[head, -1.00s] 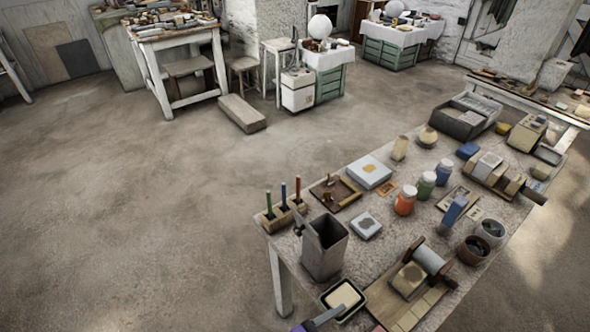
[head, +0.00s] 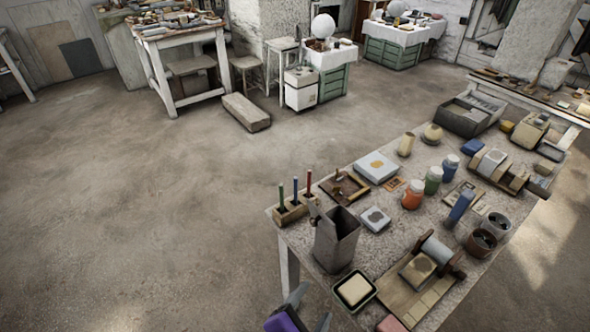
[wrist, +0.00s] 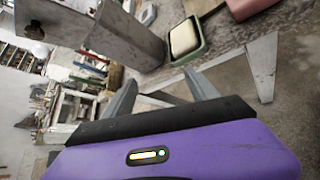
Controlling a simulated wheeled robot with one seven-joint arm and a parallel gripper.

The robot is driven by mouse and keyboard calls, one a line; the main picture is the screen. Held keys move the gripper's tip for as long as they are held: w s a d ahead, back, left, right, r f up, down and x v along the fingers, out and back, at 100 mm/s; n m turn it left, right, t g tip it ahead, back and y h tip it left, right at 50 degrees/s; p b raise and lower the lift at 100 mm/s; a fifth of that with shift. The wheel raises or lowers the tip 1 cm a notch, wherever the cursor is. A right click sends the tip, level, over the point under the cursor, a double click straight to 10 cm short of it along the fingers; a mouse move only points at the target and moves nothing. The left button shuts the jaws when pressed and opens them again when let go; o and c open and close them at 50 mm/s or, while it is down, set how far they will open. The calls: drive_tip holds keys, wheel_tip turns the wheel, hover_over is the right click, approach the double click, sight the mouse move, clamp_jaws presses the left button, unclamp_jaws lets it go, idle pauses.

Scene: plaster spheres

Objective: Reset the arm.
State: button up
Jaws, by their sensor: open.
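My gripper (head: 306,306) shows at the bottom of the head view, purple with grey fingers, just off the near left edge of the worktable (head: 292,245). In the wrist view my gripper (wrist: 190,82) has its fingers spread, with nothing between them. The grey metal bin (head: 336,240) stands upright on the table close beyond my gripper; it also shows at the upper left of the wrist view (wrist: 95,35). The dark tray with a cream block (head: 355,290) lies beside the bin, apart from my gripper.
The table holds a pen block (head: 290,213), an orange jar (head: 412,195), a roller board (head: 420,275) and a pink block (head: 390,324) at the near edge. Bare floor (head: 130,210) lies open to the left. A low wooden block (head: 246,112) sits on the floor farther back.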

drive_tip(key=s+a+m+t+y, duration=0.1)
drive_tip(key=s+m+y, duration=0.6)
drive_tip(key=m+y, duration=0.25)
drive_tip(key=s+d+r+m+t, duration=0.4)
drive_tip(key=s+d+r+m, duration=0.7)
drive_tip(key=s+d+r, duration=0.15)
drive_tip(key=s+d+m+g+h, duration=0.1)
drive_tip(key=s+d+m+h, duration=0.1)
drive_tip(key=s, duration=0.5)
drive_tip(key=d+r+h, duration=0.1)
drive_tip(key=d, duration=0.1)
drive_tip(key=shift+d+h, duration=0.35)
drive_tip(key=shift+d, duration=0.05)
